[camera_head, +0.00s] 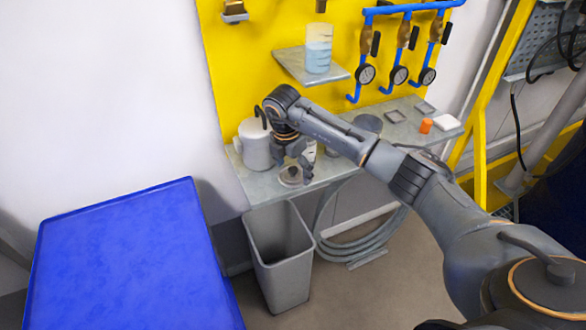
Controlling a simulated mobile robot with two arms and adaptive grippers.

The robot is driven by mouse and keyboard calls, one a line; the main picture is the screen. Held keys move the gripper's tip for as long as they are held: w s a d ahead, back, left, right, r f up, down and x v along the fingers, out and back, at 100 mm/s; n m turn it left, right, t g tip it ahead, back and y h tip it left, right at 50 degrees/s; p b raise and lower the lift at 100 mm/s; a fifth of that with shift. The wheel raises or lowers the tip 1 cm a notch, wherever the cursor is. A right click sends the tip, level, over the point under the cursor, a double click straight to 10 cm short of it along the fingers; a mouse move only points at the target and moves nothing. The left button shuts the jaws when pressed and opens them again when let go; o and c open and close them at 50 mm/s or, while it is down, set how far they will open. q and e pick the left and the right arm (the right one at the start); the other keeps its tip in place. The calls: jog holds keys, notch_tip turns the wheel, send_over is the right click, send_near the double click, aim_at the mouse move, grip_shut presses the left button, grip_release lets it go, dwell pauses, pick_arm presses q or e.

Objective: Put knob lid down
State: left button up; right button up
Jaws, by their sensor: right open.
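My right gripper (294,168) points down over the front left part of the grey shelf (260,187). It is open. A small round grey object with a paler rim (291,178), which looks like the knob lid, is on the shelf right below the fingertips. The fingers partly cover it, and I cannot tell whether they touch it. A white pot (256,150) with a dark curved part above it stands just left of the gripper. A small clear container (311,150) shows partly behind the fingers. My left gripper is out of view.
A grey bin (279,262) stands below the shelf's front edge, beside a coiled hose (350,240). An orange piece (426,126) and a white block (446,122) lie at the shelf's right. A beaker (318,50) stands on the upper shelf. A blue table (130,250) is bare.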

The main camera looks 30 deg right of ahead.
aim_at(288, 178)
jog(key=shift+r, duration=0.15)
notch_tip(288, 178, up, 12)
jog(key=a+b, duration=0.1)
jog(key=shift+s+a+b, duration=0.3)
jog(key=shift+a+b, duration=0.05)
jog(key=shift+b, duration=0.05)
dwell(0.3)
